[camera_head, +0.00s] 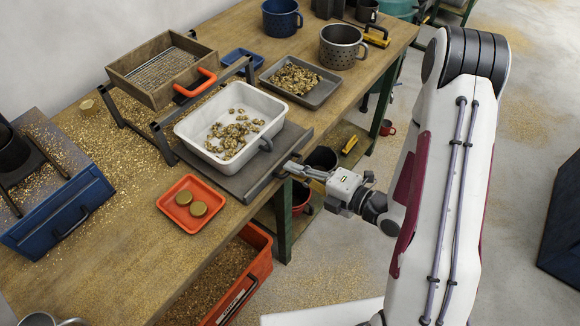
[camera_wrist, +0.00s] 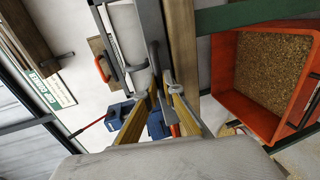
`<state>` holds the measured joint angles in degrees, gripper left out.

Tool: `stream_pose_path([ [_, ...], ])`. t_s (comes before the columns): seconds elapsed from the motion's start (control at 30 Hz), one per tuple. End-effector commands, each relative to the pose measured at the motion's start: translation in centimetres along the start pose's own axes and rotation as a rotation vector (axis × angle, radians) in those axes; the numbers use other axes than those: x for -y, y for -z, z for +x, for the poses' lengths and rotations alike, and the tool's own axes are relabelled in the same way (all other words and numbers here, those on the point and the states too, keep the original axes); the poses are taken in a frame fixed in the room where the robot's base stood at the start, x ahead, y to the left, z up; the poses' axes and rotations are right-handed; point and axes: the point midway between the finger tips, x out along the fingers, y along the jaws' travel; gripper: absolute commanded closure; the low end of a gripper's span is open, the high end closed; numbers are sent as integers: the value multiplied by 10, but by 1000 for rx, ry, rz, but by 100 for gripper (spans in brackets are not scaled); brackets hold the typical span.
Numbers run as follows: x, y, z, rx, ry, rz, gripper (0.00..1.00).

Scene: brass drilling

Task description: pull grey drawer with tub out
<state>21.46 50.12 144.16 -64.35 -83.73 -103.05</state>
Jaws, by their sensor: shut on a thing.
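The fingers hide most of the handle in the head view. In the wrist view the fingertips (camera_wrist: 162,82) close around a grey bar-like handle (camera_wrist: 154,56), beside the drawer's long grey front. How far the drawer stands out is hard to tell.
An orange tray (camera_head: 171,211) with two brass discs lies left of the drawer. A grey tray (camera_head: 325,95) of pieces lies behind it. An orange bin (camera_head: 262,268) hangs below the table edge, also in the wrist view (camera_wrist: 232,55). Floor in front is open.

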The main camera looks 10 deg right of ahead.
Motion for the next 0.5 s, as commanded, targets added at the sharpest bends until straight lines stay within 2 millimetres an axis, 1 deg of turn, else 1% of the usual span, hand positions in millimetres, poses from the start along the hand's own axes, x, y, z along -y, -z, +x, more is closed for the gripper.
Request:
stream_pose_path([
  [0.33, 0, -1, -1, 1, -1, -1, 100],
  [0.37, 0, -1, -1, 2, -1, -1, 87],
  [0.4, 0, -1, -1, 2, -1, -1, 77],
  [0.5, 0, -1, -1, 1, 0, -1, 76],
])
